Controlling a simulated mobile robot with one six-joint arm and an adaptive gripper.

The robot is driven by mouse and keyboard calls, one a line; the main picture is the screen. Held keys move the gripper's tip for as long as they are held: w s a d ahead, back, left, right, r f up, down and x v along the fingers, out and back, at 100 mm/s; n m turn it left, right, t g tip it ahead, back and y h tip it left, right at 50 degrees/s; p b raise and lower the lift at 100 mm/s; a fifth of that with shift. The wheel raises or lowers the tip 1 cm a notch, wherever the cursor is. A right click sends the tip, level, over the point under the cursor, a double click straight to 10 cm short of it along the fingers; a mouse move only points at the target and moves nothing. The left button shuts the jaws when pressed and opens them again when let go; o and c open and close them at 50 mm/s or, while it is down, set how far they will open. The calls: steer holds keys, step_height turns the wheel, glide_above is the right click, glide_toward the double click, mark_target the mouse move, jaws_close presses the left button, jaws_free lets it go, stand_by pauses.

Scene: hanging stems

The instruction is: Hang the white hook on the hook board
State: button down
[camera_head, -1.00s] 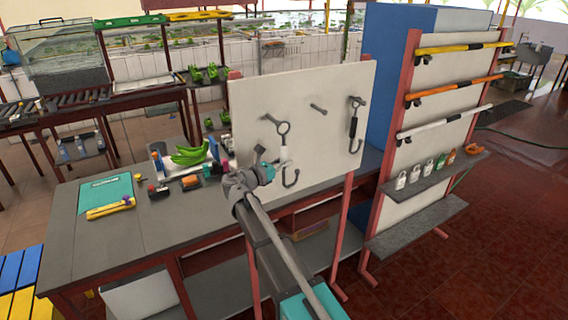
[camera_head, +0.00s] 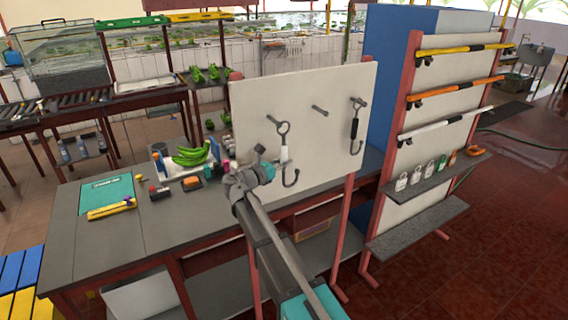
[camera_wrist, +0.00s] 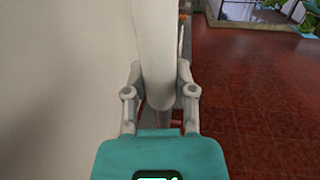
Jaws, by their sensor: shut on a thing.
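The white hook (camera_head: 284,153) hangs upright in front of the hook board (camera_head: 252,103), with a metal eye at its top and a grey hook at its bottom. Its eye is at the tip of the left peg (camera_head: 269,118); I cannot tell if it is around the peg or in front of it. My gripper (camera_head: 276,163) is at the handle from the left. In the wrist view, the white handle (camera_wrist: 158,55) is between the two fingers of my gripper (camera_wrist: 160,90), which is shut on it. A black-handled hook (camera_head: 354,127) hangs on the right peg (camera_head: 358,101).
The middle peg (camera_head: 319,110) is bare. A grey workbench (camera_head: 150,225) behind holds bananas (camera_head: 191,154) and small items. A tool rack (camera_head: 440,90) with padlocks on a shelf stands to the right. Red tiled floor (camera_head: 475,235) is free at front right.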

steer(key=shift+w+a, duration=0.55)
steer(key=shift+w, duration=0.25)
steer(key=shift+w+a, duration=0.55)
steer(key=shift+w, duration=0.2)
steer(key=shift+w+a, duration=0.55)
steer(key=shift+w, duration=0.25)
stand_by(4.6)
steer(key=shift+w+f+b, duration=0.1)
steer(key=shift+f+b, duration=0.25)
steer(key=shift+b, duration=0.05)
stand_by(0.7)
